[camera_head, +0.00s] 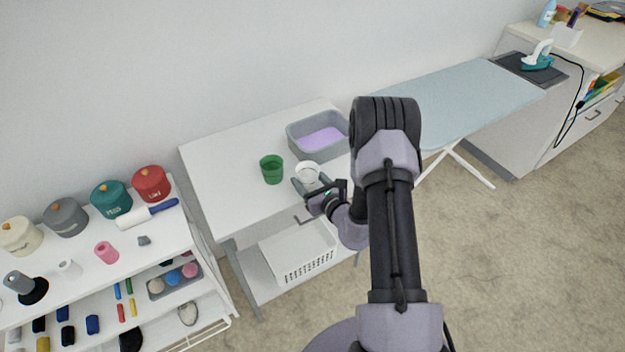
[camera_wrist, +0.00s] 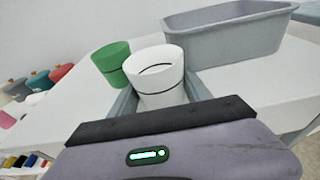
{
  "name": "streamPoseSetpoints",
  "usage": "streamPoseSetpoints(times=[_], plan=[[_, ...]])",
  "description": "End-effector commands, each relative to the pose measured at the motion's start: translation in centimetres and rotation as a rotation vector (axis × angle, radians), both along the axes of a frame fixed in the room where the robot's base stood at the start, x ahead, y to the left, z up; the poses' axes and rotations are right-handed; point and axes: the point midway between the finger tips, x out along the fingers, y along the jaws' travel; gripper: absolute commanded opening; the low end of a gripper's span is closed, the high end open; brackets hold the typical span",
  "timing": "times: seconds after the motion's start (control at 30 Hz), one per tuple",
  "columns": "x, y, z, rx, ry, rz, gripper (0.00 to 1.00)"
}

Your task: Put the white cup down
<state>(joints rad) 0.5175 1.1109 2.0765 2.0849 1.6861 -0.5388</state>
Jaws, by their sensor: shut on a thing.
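The white cup (camera_head: 308,172) is upright between the fingers of my gripper (camera_head: 311,184), over the front part of the white table (camera_head: 222,185). In the wrist view the white cup (camera_wrist: 158,78) stands between the two grey fingers, with a dark line around it. My gripper is shut on it. I cannot tell whether its base touches the table, as the gripper hides it. A green cup (camera_head: 271,170) stands just left of the white cup; it also shows in the wrist view (camera_wrist: 112,62).
A grey basin (camera_head: 292,144) with a purple content sits behind the white cup. The table's left part is clear. A shelf (camera_head: 150,243) with pots stands at the left, an ironing board (camera_head: 455,100) at the right. A white basket (camera_head: 305,265) is under the table.

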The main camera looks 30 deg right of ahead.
Motion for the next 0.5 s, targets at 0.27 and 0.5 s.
streamPoseSetpoints(times=[0.27,0.5], plan=[[-0.01,0.01,-0.13,0.000,0.000,0.001,0.58],[0.00,0.00,0.00,0.000,0.000,0.001,0.78]])
